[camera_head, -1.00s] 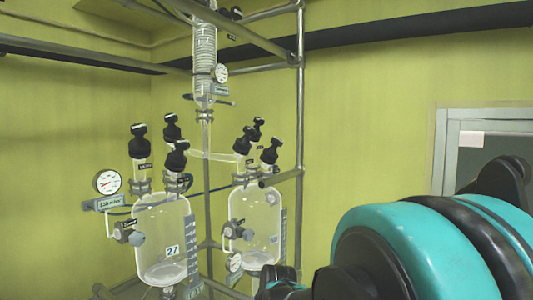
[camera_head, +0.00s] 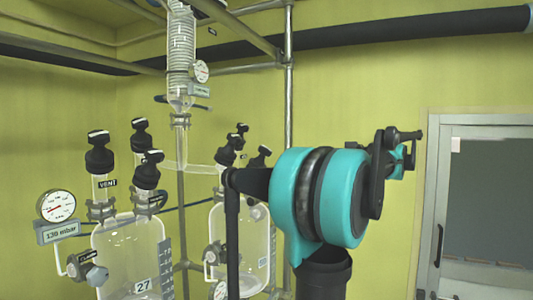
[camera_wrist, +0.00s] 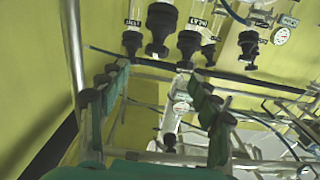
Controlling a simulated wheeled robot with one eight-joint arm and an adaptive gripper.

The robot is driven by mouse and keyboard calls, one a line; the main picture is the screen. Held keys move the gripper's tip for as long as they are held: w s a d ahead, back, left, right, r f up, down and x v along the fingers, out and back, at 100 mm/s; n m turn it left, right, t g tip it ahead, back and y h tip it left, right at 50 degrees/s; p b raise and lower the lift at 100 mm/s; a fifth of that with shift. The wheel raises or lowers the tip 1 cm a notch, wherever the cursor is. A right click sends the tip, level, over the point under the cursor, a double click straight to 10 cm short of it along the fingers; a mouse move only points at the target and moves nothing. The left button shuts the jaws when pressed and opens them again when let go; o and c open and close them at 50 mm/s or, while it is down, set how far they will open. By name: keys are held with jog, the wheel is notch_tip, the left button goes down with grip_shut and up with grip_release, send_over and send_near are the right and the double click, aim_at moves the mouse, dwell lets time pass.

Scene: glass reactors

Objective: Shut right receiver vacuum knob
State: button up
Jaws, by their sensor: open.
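The right receiver (camera_head: 243,246) is a clear glass vessel, partly hidden behind my arm in the head view. Several black knobs (camera_head: 230,150) stand on its top, and a side valve (camera_head: 213,256) sits at its left. I cannot read which is the vacuum knob. The wrist view looks upside down; black knobs (camera_wrist: 160,25) with small labels hang along its top, and I cannot tell which vessel each belongs to. My gripper (camera_wrist: 157,78) is open, its two green, black-padded fingers spread with nothing held between them. I cannot make out the fingers in the head view.
The left vessel (camera_head: 128,258), marked 27, has its own black knobs, one labelled VENT, and a round gauge (camera_head: 56,206) beside it. A glass coil column (camera_head: 181,50) and metal frame posts (camera_head: 288,100) stand behind. A grey door (camera_head: 485,210) is at the right.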

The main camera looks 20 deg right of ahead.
aim_at(265, 151)
jog(key=x, duration=1.1)
jog(key=r+x, duration=0.1)
jog(key=x, duration=0.5)
jog(key=shift+w+d+r, duration=0.1)
jog(key=shift+w+d, duration=0.05)
jog(key=shift+d, duration=0.05)
jog(key=c, duration=1.2)
jog(key=shift+o, duration=0.2)
jog(key=shift+t+h, duration=0.3)
jog(key=shift+t, duration=0.1)
